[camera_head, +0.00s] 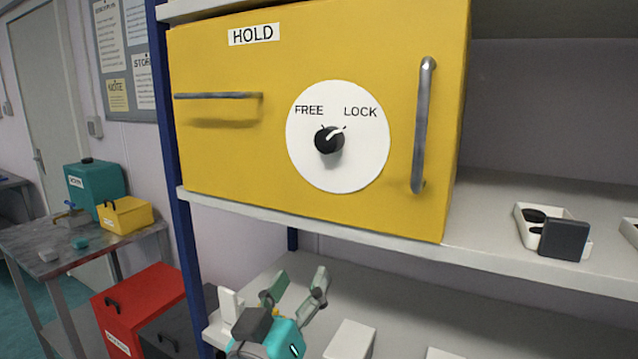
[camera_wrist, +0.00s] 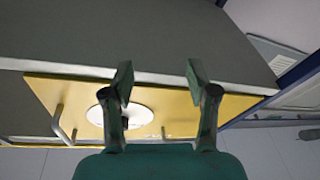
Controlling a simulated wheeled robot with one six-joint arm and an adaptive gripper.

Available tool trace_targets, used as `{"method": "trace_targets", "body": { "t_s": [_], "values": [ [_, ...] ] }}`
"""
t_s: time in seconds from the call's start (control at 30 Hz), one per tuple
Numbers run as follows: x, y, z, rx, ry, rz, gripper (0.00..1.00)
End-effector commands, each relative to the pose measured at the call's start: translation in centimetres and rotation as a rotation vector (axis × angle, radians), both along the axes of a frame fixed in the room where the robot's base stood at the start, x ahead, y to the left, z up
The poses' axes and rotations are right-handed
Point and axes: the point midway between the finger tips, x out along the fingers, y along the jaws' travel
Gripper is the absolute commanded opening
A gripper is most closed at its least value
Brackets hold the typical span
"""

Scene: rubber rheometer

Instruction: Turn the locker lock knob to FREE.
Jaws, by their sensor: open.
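The yellow locker (camera_head: 230,150) stands on the upper shelf, with a HOLD label at its top left. A white dial plate (camera_head: 355,170) on its front is marked FREE at left and LOCK at right. The dark knob (camera_head: 328,140) sits at the plate's middle; its white pointer slants up and right, toward LOCK. My gripper (camera_head: 293,287) is below the locker in front of the lower shelf, open and empty, apart from the knob. In the wrist view my gripper's fingers (camera_wrist: 158,80) are spread, and the plate (camera_wrist: 138,115) is partly hidden behind the left finger.
The locker has a vertical handle (camera_head: 422,125) right of the dial and a horizontal bar (camera_head: 218,96) at left. A white tray (camera_head: 522,226) with dark pieces lies on the shelf at right. A blue post (camera_head: 170,130) stands at left. The space before the dial looks clear.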

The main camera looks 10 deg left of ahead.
Motion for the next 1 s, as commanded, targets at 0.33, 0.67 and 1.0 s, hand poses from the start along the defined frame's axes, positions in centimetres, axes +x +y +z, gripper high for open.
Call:
{"method": "trace_targets", "body": {
  "t_s": [0.33,0.67,1.0],
  "values": [
    [-4.5,1.9,12.3,0.246,-0.013,-0.098,0.59],
    [-9.0,1.5,18.9,0.447,0.028,-0.153,0.59],
    [-7.8,0.5,19.5,0.473,0.037,-0.165,0.59]
  ]
}}
